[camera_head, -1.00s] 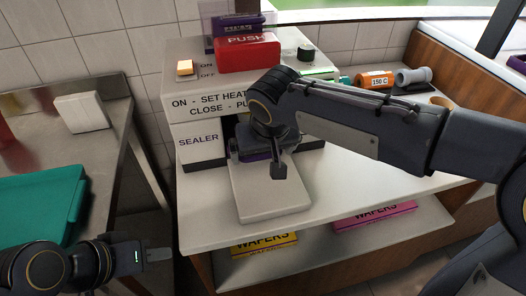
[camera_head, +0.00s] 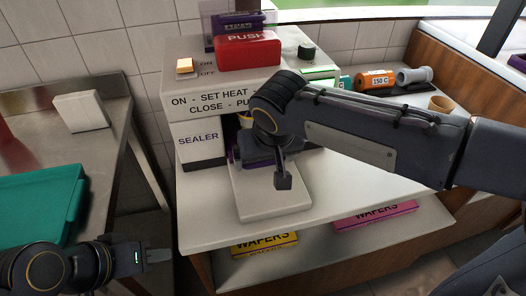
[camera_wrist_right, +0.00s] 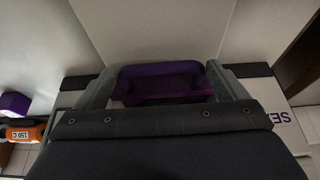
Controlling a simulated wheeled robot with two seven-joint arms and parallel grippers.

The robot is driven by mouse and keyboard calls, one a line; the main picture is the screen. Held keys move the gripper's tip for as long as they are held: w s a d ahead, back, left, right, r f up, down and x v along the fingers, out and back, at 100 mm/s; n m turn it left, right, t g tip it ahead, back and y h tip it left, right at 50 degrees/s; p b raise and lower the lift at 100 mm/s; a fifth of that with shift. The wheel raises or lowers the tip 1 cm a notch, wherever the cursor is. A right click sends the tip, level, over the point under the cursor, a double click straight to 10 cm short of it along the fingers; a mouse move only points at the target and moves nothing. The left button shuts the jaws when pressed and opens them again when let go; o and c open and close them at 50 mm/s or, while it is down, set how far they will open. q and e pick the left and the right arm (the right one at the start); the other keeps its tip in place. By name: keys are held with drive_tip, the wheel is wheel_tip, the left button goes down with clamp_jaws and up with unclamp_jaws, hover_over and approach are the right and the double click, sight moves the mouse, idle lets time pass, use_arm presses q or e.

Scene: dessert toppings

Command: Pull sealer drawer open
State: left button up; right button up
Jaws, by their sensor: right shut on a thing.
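The sealer (camera_head: 198,140) is a white boxy machine on the counter, with a dark opening in its front. A purple drawer part shows at the opening, mostly hidden behind my right gripper (camera_head: 260,162). In the right wrist view, this purple part (camera_wrist_right: 165,82) lies between the two grey fingers of my right gripper (camera_wrist_right: 165,88), which is shut on it. A bit of yellow (camera_head: 245,121) shows inside the opening above the gripper. My left gripper (camera_head: 153,256) is low at the left, away from the sealer; its finger gap is not clear.
A white slab (camera_head: 272,203) juts out in front of the sealer, below my right gripper. A red PUSH block (camera_head: 248,50) tops the machine. A teal tray (camera_head: 38,205) lies on the left table. The front counter is mostly clear.

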drive_tip(key=s+d+b, duration=0.2)
drive_tip(key=s+d, duration=0.1)
drive_tip(key=s, duration=1)
drive_tip(key=shift+s+d, duration=0.2)
drive_tip(key=shift+d, duration=0.05)
drive_tip(key=o, duration=1.1)
drive_tip(key=p+v, duration=0.1)
drive_tip(key=v, duration=0.7)
drive_tip(key=shift+p, duration=0.3)
drive_tip(key=d+f+m+y+p, duration=0.1)
drive_tip(key=d+p, duration=0.2)
drive_tip(key=d, duration=0.2)
drive_tip(key=s+d+f+m+t+y+p, duration=0.1)
drive_tip(key=d+m+p, duration=0.1)
drive_tip(key=d+p, duration=0.2)
drive_tip(key=s+d+f+m+p, duration=0.1)
drive_tip(key=d+f+p, duration=0.1)
drive_tip(key=d, duration=0.4)
drive_tip(key=shift+s+d+f+m+y+p, duration=0.1)
drive_tip(key=shift+d+m+y+p, duration=0.25)
drive_tip(key=shift+p, duration=0.45)
